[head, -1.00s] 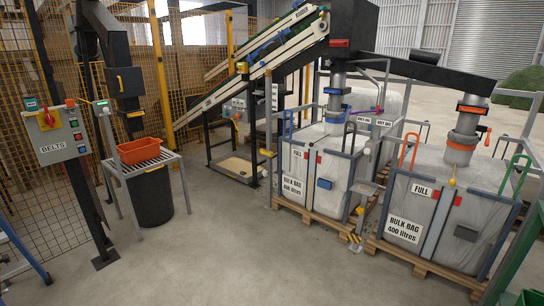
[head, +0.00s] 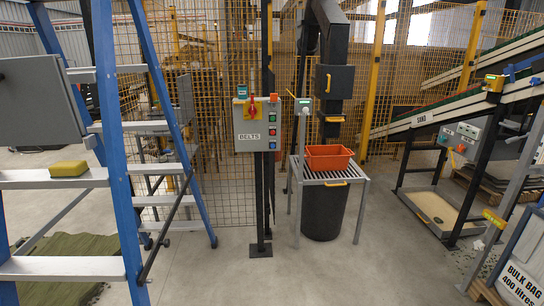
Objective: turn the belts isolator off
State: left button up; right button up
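The belts isolator is a red rotary handle on a yellow plate (head: 252,109), at the upper left of a grey control box (head: 257,140) labelled BELTS. The box is on a dark post at the middle of the head view. Its handle looks roughly upright, but it is too small to read its setting for sure. A column of coloured buttons (head: 272,132) runs down the right side of the box. Neither of my grippers shows in the head view.
A blue stepladder (head: 118,180) with a yellow sponge-like block (head: 69,168) on a step stands at the left. An orange crate (head: 328,157) sits on a slatted stand over a black bin (head: 322,210), right of the post. Concrete floor (head: 310,275) in front is clear.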

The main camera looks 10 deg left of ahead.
aim_at(253, 110)
jog(key=u, duration=0.15)
jog(key=i, duration=0.85)
jog(key=z, duration=0.9)
jog(key=i, duration=0.8)
jog(key=z, duration=0.5)
jog(key=i, duration=1)
jog(key=u, duration=0.85)
jog(key=i, duration=0.75)
jog(key=u, duration=0.7)
